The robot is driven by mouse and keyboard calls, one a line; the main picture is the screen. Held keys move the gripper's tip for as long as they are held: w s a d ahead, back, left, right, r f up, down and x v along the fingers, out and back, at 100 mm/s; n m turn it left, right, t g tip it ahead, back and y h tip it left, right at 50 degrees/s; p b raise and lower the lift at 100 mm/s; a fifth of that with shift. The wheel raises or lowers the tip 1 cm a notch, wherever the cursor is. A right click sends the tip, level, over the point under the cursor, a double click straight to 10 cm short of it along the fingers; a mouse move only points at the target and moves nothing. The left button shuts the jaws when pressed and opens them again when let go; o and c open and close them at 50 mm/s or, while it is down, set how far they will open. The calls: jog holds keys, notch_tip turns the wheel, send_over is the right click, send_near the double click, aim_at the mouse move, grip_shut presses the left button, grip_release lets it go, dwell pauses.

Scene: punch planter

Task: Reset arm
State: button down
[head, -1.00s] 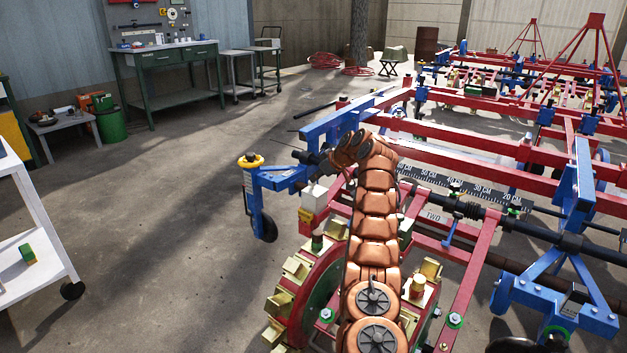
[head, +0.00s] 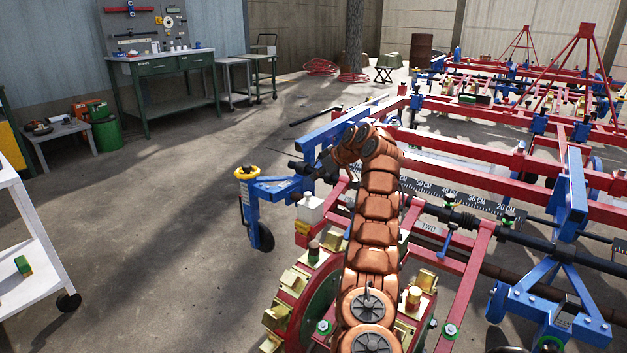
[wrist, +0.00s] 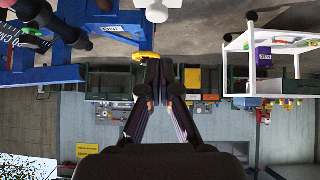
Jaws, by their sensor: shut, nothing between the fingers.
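My copper-coloured arm (head: 378,210) rises from the bottom of the head view and bends over to the left at its top. My gripper (wrist: 160,68) shows in the wrist view with its two dark fingers converging at the tips, shut and empty. In the head view I cannot make out the fingers clearly. The planter (head: 574,195), a red and blue frame, lies behind and around the arm in that view. Its red wheel with brass-coloured blocks (head: 287,312) is partly hidden by the arm.
A yellow-capped blue bracket (head: 247,172) and a white container (head: 311,207) are left of the arm. A white cart (head: 42,270) stands at far left. A green workbench (head: 148,97) is at the back. The concrete floor between is clear.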

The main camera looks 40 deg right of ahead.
jog(key=v, duration=0.7)
jog(key=shift+p, duration=0.4)
jog(key=shift+w+r, duration=0.15)
